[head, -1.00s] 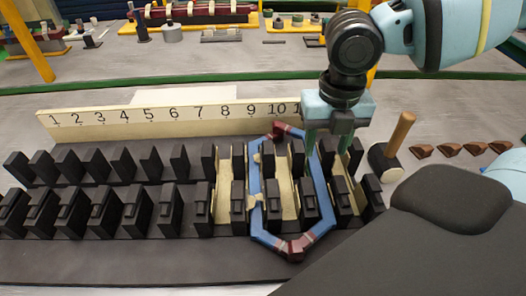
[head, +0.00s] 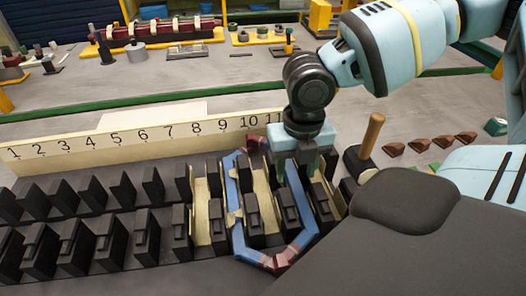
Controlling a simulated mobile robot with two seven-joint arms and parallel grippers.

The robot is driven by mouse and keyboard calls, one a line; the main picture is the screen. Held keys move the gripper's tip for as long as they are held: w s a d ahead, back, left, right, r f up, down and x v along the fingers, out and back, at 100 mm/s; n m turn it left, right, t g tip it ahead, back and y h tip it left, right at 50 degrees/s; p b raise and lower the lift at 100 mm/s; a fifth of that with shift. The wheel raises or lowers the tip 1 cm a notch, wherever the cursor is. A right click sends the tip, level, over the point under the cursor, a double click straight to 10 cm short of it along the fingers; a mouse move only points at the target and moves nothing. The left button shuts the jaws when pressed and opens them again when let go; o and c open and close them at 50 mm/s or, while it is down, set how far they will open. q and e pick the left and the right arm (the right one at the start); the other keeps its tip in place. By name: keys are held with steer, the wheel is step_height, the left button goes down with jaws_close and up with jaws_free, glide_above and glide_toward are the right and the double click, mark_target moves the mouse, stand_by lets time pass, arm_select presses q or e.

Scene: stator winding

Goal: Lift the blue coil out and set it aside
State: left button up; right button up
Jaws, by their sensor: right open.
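The blue coil (head: 303,214) is a six-sided loop with dark red wrapped ends at its top and bottom. It lies in the black slotted stator (head: 110,232), below the numbers 9 to 11. Cream liners (head: 216,212) show in the slots inside and beside it. My right gripper (head: 302,168) points down with its jaws apart, at the upper part of the coil's right side. Its fingers reach down near that side; I cannot tell whether they touch it. The gripper hides the coil's upper right part. My left gripper is not in view.
A numbered cream strip (head: 150,137) stands behind the stator. A mallet with a wooden handle (head: 371,135) stands right of the gripper. Several brown wedges (head: 420,145) lie further right. A green rail (head: 120,107) crosses behind, with a parts bench beyond.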

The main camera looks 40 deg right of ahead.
steer(key=shift+f, duration=1.35)
steer(key=shift+c, duration=0.5)
jaws_close()
